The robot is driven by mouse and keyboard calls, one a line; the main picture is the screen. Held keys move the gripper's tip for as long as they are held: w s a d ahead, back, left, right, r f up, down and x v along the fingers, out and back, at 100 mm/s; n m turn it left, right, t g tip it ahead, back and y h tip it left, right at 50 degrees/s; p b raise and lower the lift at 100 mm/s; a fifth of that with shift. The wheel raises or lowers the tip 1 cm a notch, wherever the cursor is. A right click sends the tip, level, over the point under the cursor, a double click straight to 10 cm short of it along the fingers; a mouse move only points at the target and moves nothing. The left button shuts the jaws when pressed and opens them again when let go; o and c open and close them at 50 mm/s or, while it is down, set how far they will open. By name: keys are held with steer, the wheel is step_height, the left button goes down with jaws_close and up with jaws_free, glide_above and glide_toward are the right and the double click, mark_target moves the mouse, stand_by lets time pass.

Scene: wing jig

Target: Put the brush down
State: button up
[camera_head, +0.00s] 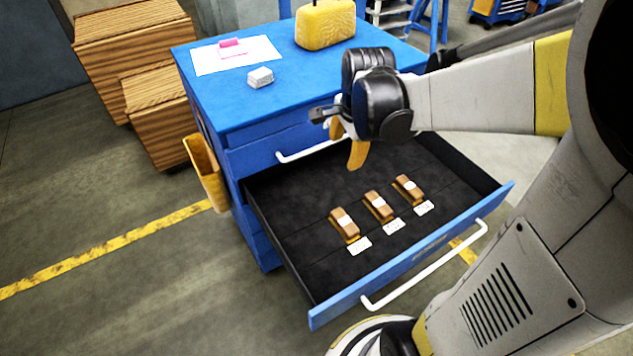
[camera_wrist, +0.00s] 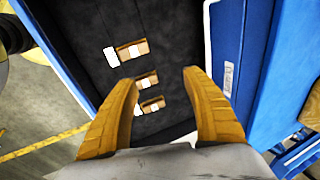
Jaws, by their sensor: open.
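Three brown wooden-looking brushes with white labels lie in a row in the open black-lined drawer: a left one (camera_head: 344,224), a middle one (camera_head: 378,207) and a right one (camera_head: 408,188). A small white tag lies in front of each. They also show in the wrist view, one of them at the top (camera_wrist: 132,50). My gripper (camera_head: 346,146) is open, with its yellow fingers above the rear part of the drawer (camera_head: 290,252). In the wrist view nothing is between the fingers (camera_wrist: 160,80). I cannot tell which brush the task means.
The blue cabinet top (camera_head: 225,108) holds a white sheet (camera_head: 255,58) with a pink item (camera_head: 230,43), a grey block (camera_head: 261,77) and a yellow case (camera_head: 325,24). A yellow bin (camera_head: 205,172) hangs on the cabinet's left side. Wooden crates (camera_head: 155,115) stand at left.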

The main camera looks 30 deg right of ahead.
steer(key=s+a+r+n+t, duration=0.2)
steer(key=s+a+n, duration=0.3)
steer(key=n, duration=0.4)
steer(key=s+a+r+n+t+y, duration=0.1)
steer(key=s+a+r+n, duration=0.3)
steer(key=s+a+n, duration=0.2)
steer(key=shift+a+n+t, duration=0.4)
steer(key=shift+a+n, duration=0.8)
steer(key=shift+n, duration=0.2)
steer(key=shift+s, duration=0.1)
